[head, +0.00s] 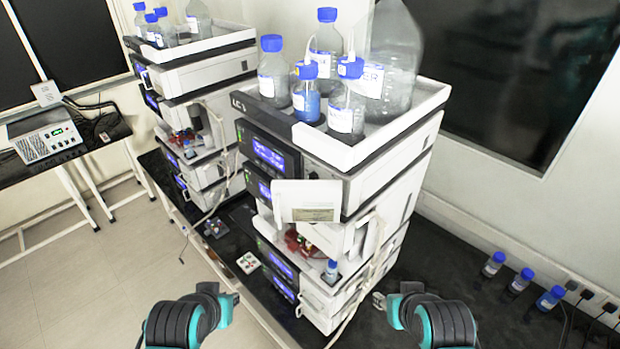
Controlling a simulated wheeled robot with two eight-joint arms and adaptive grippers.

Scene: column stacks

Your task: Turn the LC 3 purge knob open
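The nearer instrument stack (330,200) stands in the middle of the head view, on a black bench. I cannot make out the purge knob. My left gripper (234,298) is low, left of the stack, apart from it. My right gripper (378,300) is low, right of the stack's base. Their finger openings are unclear.
Blue-capped bottles stand in the white top tray (425,104). A second stack (190,85) stands behind left. Small blue-capped vials (520,281) stand on the right bench. Loose tubing (365,275) hangs beside the near stack. A small card with knobs (248,263) lies on the bench.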

